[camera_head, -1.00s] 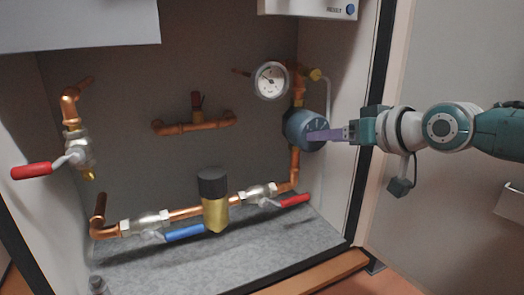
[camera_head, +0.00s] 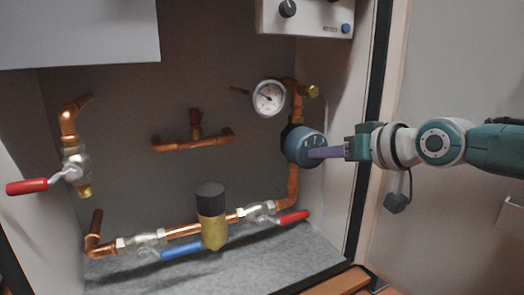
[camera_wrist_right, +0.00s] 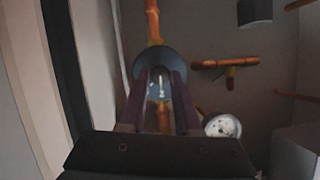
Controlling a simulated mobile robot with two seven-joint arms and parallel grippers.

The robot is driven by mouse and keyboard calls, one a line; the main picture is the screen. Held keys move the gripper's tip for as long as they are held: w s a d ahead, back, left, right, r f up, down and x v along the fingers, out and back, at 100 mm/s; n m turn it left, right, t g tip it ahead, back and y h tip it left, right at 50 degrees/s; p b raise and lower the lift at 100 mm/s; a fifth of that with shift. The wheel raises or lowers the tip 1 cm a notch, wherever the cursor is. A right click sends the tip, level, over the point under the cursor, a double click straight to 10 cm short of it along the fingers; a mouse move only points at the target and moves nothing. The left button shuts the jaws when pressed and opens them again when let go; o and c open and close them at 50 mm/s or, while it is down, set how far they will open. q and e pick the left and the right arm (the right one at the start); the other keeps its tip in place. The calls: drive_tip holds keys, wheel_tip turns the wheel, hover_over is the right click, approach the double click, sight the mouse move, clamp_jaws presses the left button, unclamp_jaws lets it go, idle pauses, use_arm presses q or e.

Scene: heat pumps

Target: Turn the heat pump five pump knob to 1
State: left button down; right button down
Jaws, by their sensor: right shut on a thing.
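The pump (camera_head: 304,147) is a blue-grey round body on the vertical copper pipe at the right of the cabinet. My right gripper (camera_head: 318,153) reaches it from the right, its purple fingers at the pump's front face. In the right wrist view the pump (camera_wrist_right: 150,62) lies ahead, with the two fingers (camera_wrist_right: 160,88) on either side of the middle of its face. The right gripper is shut on the pump knob, which is mostly hidden between the fingers. Pale marks show on the face, but I cannot read the setting. My left gripper is not in view.
A round gauge (camera_head: 269,98) sits just above and left of the pump. Valves with red handles (camera_head: 27,187) and a blue handle (camera_head: 188,246) are on the copper pipes. A white control box (camera_head: 305,17) hangs above. The cabinet's right wall (camera_head: 340,110) is close to my right gripper.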

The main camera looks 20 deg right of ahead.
drive_tip(key=shift+s+a+f+n+t+h+p, duration=0.15)
drive_tip(key=shift+n+h+p, duration=0.55)
drive_tip(key=shift+n+p, duration=0.6)
drive_tip(key=shift+w+a+r+n+t+h+p, duration=0.15)
drive_tip(key=shift+n+h+p, duration=0.6)
drive_tip(key=shift+p, duration=1)
drive_tip(key=shift+s+a+f+n+t+h+p, duration=0.15)
drive_tip(key=shift+n+h+p, duration=0.5)
drive_tip(key=shift+n+p, duration=0.65)
drive_tip(key=shift+d, duration=0.1)
drive_tip(key=c, duration=0.6)
unclamp_jaws()
drive_tip(key=shift+m, duration=0.25)
